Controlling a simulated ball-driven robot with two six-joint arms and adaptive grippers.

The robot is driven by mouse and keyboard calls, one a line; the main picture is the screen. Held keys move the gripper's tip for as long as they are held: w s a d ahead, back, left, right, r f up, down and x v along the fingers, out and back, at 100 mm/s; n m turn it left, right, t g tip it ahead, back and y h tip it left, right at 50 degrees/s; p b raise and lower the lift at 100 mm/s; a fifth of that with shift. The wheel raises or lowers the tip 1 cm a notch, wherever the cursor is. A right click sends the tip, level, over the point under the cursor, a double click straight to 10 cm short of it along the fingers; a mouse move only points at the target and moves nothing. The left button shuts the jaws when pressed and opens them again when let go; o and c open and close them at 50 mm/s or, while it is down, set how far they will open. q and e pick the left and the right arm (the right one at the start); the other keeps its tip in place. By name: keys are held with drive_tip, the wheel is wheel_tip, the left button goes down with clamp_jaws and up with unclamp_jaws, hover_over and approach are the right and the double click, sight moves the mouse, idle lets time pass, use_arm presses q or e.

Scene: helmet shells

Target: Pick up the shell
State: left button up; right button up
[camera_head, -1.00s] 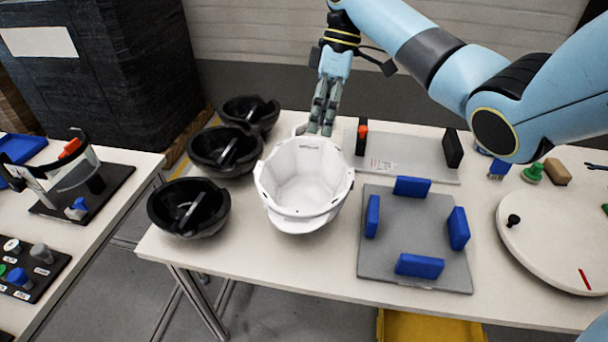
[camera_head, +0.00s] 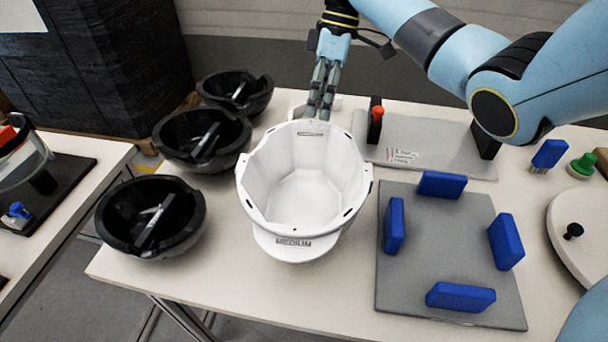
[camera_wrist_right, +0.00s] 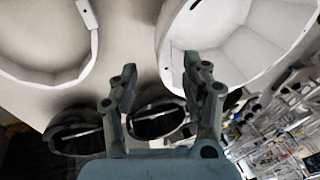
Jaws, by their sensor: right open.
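The white helmet shell (camera_head: 300,180) sits open side up in the middle of the table in the head view, with "MEDIUM" on its brim. It also shows at the upper right of the right wrist view (camera_wrist_right: 235,40). My right gripper (camera_head: 318,112) points down at the shell's far rim, its fingertips partly hidden behind it. In the wrist view its two fingers (camera_wrist_right: 160,85) are apart, with the shell's edge appearing between them. I cannot tell whether they touch it. My left gripper is not in view.
Three black bowl-like shells (camera_head: 150,218) stand left of the white shell. A grey plate (camera_head: 440,250) with several blue blocks lies to its right. Another grey plate (camera_head: 415,145) lies behind that. A round white disc (camera_head: 585,225) is at the right edge. Another white rim (camera_wrist_right: 45,75) shows in the wrist view.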

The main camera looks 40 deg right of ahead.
sight(317, 122)
drive_tip(key=x, duration=0.4)
drive_tip(key=shift+s+a+r, duration=0.1)
drive_tip(key=shift+s+a, duration=0.15)
drive_tip(key=x, duration=0.3)
drive_tip(key=p+x, duration=0.1)
drive_tip(key=x, duration=0.2)
drive_tip(key=shift+s+d, duration=0.1)
drive_tip(key=shift+d, duration=0.15)
clamp_jaws()
